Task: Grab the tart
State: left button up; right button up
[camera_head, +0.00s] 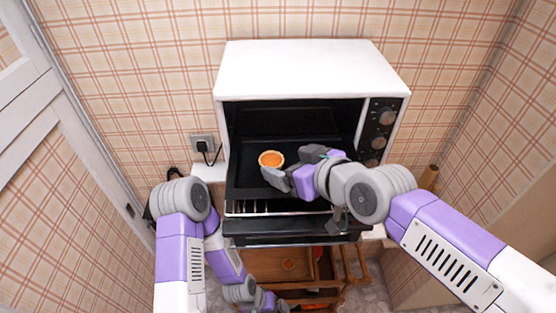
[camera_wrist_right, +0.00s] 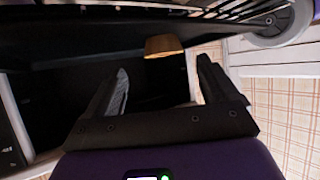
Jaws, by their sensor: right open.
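The tart (camera_head: 271,159) is small and round with an orange filling and a pale crust. It sits on the dark tray (camera_head: 246,187) inside the open white oven (camera_head: 300,68). My right gripper (camera_head: 272,177) reaches into the oven from the right, close to the tart and apart from it. In the right wrist view the gripper (camera_wrist_right: 160,88) is open and empty, and the tart (camera_wrist_right: 164,46) shows beyond the fingertips, between them. My left arm hangs down at the lower left in the head view; its gripper is not clearly visible.
The oven door (camera_head: 290,229) is folded down at the front. Control knobs (camera_head: 383,118) line the oven's right side. A wooden shelf cart (camera_head: 275,262) stands below. A wall socket with a plug (camera_head: 203,145) is at the left. Walls close in on both sides.

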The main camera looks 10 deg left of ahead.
aim_at(276, 164)
jog(key=x, duration=0.3)
jog(key=shift+s+a+f+p, duration=0.15)
jog(key=shift+a+f+p, duration=0.15)
jog(key=shift+f+p, duration=0.1)
jog(key=shift+w+a+f, duration=0.3)
jog(key=shift+w+a, duration=0.1)
jog(key=shift+c, duration=0.5)
jog(key=shift+d+f, duration=0.1)
jog(key=c, duration=1)
jog(key=shift+c, duration=0.2)
